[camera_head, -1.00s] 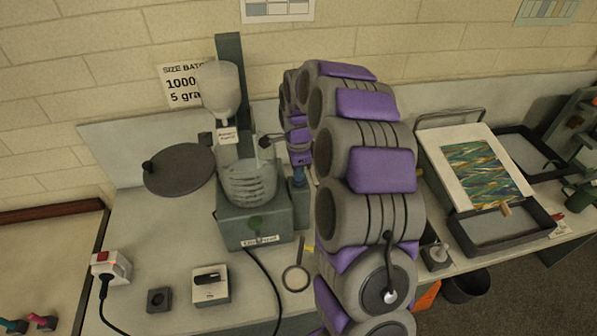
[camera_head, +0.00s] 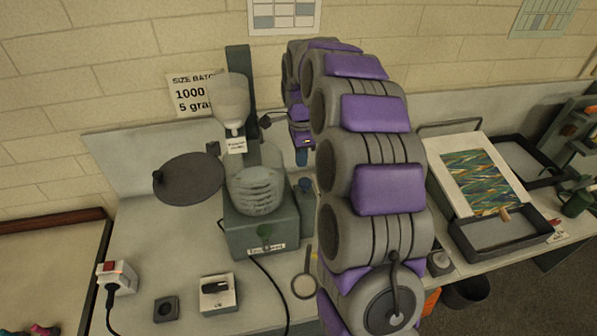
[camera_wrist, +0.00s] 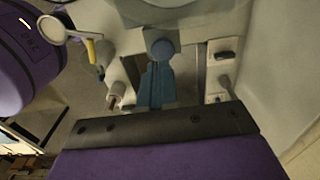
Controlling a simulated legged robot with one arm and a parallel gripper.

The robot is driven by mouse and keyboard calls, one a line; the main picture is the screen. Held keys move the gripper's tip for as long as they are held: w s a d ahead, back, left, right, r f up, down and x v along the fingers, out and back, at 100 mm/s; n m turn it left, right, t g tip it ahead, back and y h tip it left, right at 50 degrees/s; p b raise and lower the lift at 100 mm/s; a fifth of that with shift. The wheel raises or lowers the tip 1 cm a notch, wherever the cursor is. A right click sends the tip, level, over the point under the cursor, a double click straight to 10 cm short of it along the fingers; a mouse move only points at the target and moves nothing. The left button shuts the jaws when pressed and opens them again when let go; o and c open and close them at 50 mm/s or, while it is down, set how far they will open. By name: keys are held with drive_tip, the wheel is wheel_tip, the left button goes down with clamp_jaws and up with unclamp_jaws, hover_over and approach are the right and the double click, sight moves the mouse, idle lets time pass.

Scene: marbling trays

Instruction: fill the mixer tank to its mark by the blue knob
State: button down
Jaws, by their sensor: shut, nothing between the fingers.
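The mixer (camera_head: 262,232) stands on the bench, left of my arm. Its clear tank (camera_head: 257,192) sits on the grey-green base under a pale hopper (camera_head: 230,100). The tank's fill level and mark cannot be made out. The blue knob (camera_head: 306,186) is on a small grey-green part at the right of the mixer; it also shows as a round blue cap in the wrist view (camera_wrist: 162,48). My gripper (camera_head: 302,158) is shut and empty, with its blue fingers pointing down above the knob. In the wrist view the fingertips (camera_wrist: 161,66) appear just short of the knob; contact cannot be told.
A switch box (camera_head: 217,295), a red-switched socket (camera_head: 115,277) and a magnifier (camera_head: 304,286) are in front. Framed marbled paper (camera_head: 474,180) and dark trays (camera_head: 505,235) stand at right. My arm hides the bench's middle.

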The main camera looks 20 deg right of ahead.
drive_tip(key=shift+w+d+r, duration=0.1)
drive_tip(key=shift+r, duration=1.95)
drive_tip(key=s+a+f+n+b, duration=0.1)
drive_tip(key=s+a+n+b, duration=0.2)
drive_tip(key=s, duration=0.4)
drive_tip(key=s+a+n, duration=0.3)
drive_tip(key=s+n, duration=0.2)
drive_tip(key=s, duration=0.2)
drive_tip(key=s+a+f+n+b, duration=0.15)
drive_tip(key=s+a+n, duration=0.25)
drive_tip(key=s, duration=0.4)
drive_tip(key=s+f+n+b, duration=0.1)
drive_tip(key=s+f+n, duration=0.2)
drive_tip(key=s, duration=0.5)
drive_tip(key=s+a+f+n+g+b, duration=0.1)
drive_tip(key=s+f+n, duration=0.2)
drive_tip(key=s+n, duration=0.2)
drive_tip(key=s, duration=0.3)
drive_tip(key=shift+s+a+f+g+b, duration=0.25)
drive_tip(key=shift+a+f+g+b, duration=0.05)
drive_tip(key=shift+f+b, duration=0.1)
drive_tip(key=shift+w, duration=0.1)
